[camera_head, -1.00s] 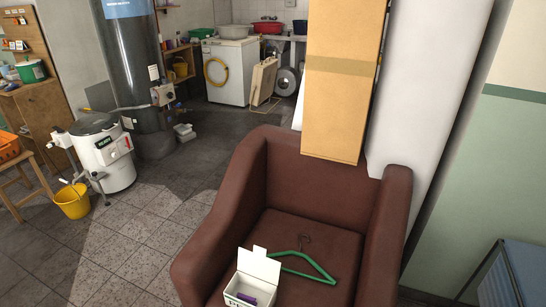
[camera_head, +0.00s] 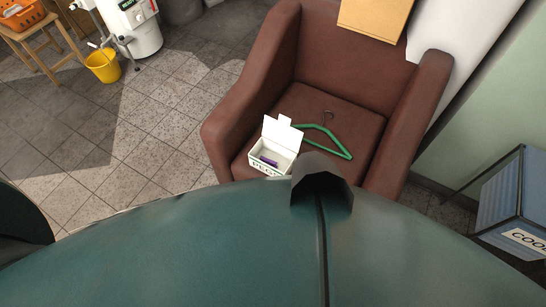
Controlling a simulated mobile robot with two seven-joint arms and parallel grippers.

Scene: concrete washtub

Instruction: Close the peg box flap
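The peg box (camera_head: 271,158) is a small white box with lettering on its front. It sits on the seat of a brown armchair (camera_head: 334,86). Its flap (camera_head: 283,132) stands up at the back, so the box is open, and a purple item (camera_head: 268,161) lies inside. A green hanger (camera_head: 331,142) lies on the seat just right of the box. Neither of my grippers shows in the head view. A large dark green rounded surface, apparently my own body, fills the bottom of the view.
A cardboard box (camera_head: 375,16) rests against the chair back. A blue crate-like box (camera_head: 512,203) stands at the right. A yellow bucket (camera_head: 103,66) and a wooden stool (camera_head: 42,48) with an orange basket (camera_head: 20,14) are at the upper left. The tiled floor left of the chair is clear.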

